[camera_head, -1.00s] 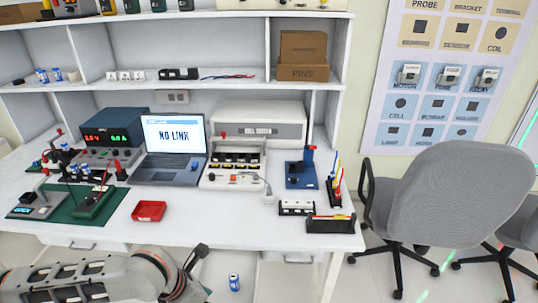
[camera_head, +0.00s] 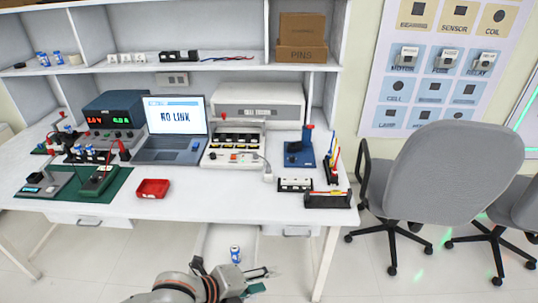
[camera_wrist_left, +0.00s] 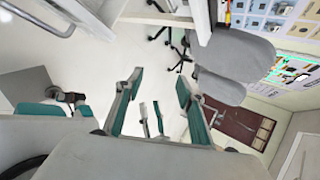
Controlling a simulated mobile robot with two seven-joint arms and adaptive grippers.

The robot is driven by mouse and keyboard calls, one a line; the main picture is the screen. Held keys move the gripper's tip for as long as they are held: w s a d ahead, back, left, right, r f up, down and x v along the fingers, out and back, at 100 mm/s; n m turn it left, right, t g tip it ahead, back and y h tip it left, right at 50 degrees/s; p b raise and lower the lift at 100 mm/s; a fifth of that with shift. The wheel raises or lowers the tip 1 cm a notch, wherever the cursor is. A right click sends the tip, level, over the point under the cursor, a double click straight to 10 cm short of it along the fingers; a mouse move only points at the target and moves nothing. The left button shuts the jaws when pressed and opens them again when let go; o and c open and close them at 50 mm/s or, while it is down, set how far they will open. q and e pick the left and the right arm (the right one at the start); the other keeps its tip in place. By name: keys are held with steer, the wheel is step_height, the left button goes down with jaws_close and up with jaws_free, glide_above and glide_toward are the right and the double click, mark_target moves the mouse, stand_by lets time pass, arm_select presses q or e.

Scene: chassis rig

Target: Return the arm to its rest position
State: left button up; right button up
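My left arm comes in at the bottom of the head view, with my left gripper (camera_head: 262,281) low in front of the workbench (camera_head: 220,205), over the floor. The gripper is open and empty.
The bench above holds a laptop (camera_head: 175,125), a red tray (camera_head: 153,188) and several instruments. A grey chair (camera_head: 440,175) stands at the right.

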arm_select(q)
steer(key=s+a+f+n+t+y, duration=0.2)
steer(key=a+f+n, duration=0.4)
steer(key=a+n, duration=0.3)
steer(key=s+a+f+n+t+y, duration=0.3)
steer(key=s+a+f+n, duration=0.3)
steer(key=n, duration=1.1)
steer(key=a+y, duration=0.1)
steer(key=a, duration=0.3)
steer(key=shift+s+f, duration=0.2)
steer(key=shift+f, duration=0.05)
